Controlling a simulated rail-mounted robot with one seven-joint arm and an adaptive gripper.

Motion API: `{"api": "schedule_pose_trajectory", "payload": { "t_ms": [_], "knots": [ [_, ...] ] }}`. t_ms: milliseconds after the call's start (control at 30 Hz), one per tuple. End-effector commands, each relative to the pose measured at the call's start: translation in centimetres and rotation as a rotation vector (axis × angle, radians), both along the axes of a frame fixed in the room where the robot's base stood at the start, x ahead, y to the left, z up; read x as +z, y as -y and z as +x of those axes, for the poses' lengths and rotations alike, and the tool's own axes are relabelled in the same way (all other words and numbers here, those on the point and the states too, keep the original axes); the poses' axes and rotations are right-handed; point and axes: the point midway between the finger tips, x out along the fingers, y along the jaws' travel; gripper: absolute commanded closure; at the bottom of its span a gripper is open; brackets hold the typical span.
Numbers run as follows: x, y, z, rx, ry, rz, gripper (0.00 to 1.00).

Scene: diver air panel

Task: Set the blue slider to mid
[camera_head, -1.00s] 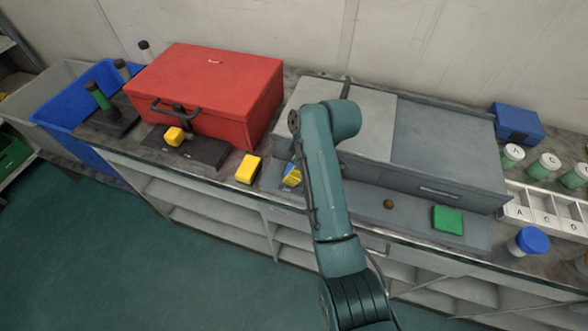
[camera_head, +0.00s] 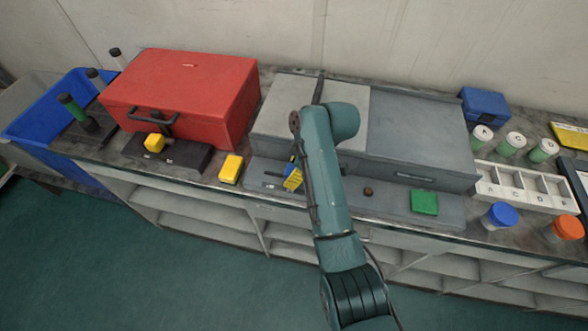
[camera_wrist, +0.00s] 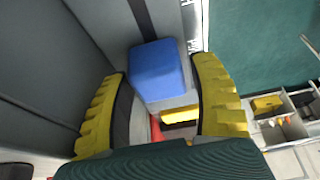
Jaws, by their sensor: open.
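The blue slider (camera_wrist: 160,72) is a blue block knob in the wrist view, between the two yellow fingers of my gripper (camera_wrist: 162,88). One finger stands on each side of it; the jaws are open, and the right finger looks very close to the knob. A dark slot runs in the grey surface beyond it. In the head view my gripper (camera_head: 293,180) is low at the front left of the grey panel (camera_head: 410,140), partly behind my arm. The slider is mostly hidden there, so its position along its track cannot be read.
A red case (camera_head: 185,95) and a yellow block (camera_head: 231,168) stand left of my gripper. Lidded jars and a white lettered rack (camera_head: 525,205) stand further right.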

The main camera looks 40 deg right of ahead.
Motion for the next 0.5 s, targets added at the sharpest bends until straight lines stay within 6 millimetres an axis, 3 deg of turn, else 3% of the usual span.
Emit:
{"api": "schedule_pose_trajectory", "payload": {
  "t_ms": [267,500],
  "knots": [
    [1.4,0.3,-0.3,-0.001,0.005,-0.003,0.39],
    [6.8,1.6,-2.2,-0.001,0.006,-0.003,0.39]
  ]
}}
